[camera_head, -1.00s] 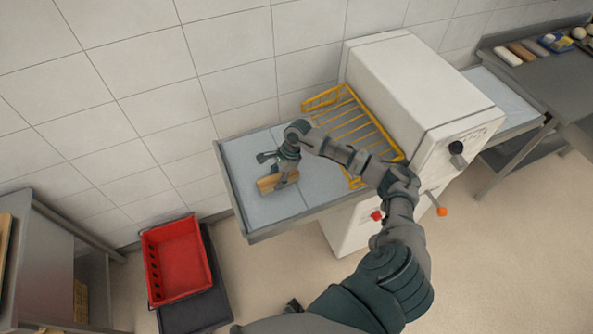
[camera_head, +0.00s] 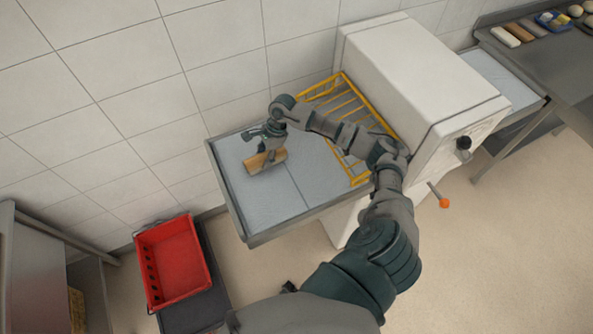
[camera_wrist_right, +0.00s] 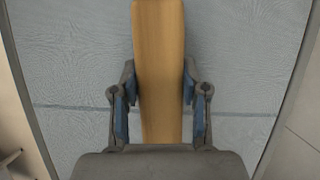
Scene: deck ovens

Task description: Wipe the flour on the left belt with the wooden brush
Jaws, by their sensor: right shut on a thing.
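The wooden brush (camera_head: 266,162) is a light brown block over the left belt, and it fills the middle of the right wrist view (camera_wrist_right: 158,60). My right gripper (camera_head: 268,152) is shut on it, with blue-padded fingers (camera_wrist_right: 158,112) on both its sides. The left belt (camera_head: 272,205) is a pale grey surface in a metal frame, with a seam across it. Pale mottling shows on the belt in the wrist view; I cannot tell flour from belt texture. Whether the brush touches the belt is unclear. My left gripper is not in view.
A yellow wire guard (camera_head: 352,108) stands over the belt beside the white machine (camera_head: 415,85). An orange-tipped lever (camera_head: 443,203) sticks out at its front. The tiled wall runs behind the belt.

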